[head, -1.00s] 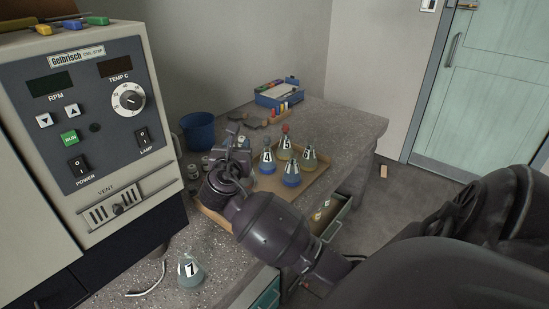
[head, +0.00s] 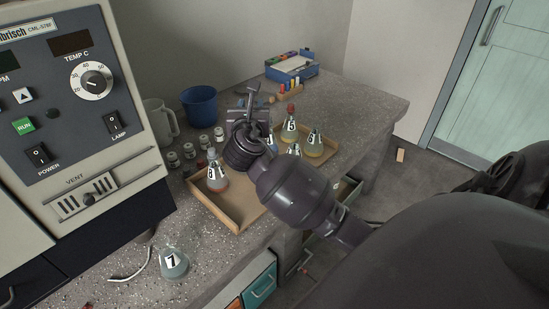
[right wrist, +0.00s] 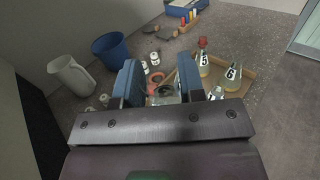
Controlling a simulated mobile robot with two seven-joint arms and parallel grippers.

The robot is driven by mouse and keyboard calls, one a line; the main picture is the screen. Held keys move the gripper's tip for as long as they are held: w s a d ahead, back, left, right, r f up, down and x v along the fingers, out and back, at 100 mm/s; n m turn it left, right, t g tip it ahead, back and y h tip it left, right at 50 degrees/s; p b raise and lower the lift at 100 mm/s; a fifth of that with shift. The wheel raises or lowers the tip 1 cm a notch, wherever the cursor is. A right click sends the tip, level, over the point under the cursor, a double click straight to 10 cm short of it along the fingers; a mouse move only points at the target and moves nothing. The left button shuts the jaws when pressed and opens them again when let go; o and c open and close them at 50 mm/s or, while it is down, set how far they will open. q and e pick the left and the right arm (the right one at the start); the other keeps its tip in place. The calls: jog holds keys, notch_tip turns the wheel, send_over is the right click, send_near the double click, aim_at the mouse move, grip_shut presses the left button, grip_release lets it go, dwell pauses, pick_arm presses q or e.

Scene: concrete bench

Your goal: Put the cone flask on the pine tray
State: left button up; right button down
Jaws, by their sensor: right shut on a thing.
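The pine tray (head: 238,222) lies on the bench with several numbered cone flasks standing on it. My right gripper (head: 246,112) is above the far left side of the tray, partly hiding another flask. In the right wrist view, the right gripper (right wrist: 161,84) is shut on a glassy grey piece with a reddish ring, seemingly a cone flask (right wrist: 166,98), mostly hidden. My left gripper is out of view.
Several small jars (head: 204,144), a blue bucket (head: 199,104) and a white jug (head: 160,121) stand behind. A large control panel (head: 75,110) blocks the left.

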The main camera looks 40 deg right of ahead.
jog(key=shift+w+d+r, duration=0.1)
jog(key=shift+w+d, duration=0.05)
jog(key=shift+d, duration=0.1)
jog(key=shift+w+f, duration=0.1)
jog(key=shift+f, duration=0.15)
jog(key=shift+n+t+y, duration=0.3)
jog(key=f+b, duration=0.1)
jog(key=f, duration=0.2)
jog(key=f+b, duration=0.1)
jog(key=f, duration=0.3)
jog(key=shift+a, duration=0.2)
pick_arm(q)
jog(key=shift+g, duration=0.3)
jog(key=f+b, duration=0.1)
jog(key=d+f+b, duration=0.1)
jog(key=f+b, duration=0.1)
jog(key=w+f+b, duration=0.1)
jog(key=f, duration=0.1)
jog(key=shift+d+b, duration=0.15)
jog(key=shift+b, duration=0.25)
pick_arm(e)
notch_tip(320, 180, down, 12)
jog(key=shift+f, duration=0.15)
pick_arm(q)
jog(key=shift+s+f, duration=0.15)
pick_arm(e)
jog(key=shift+f, duration=0.1)
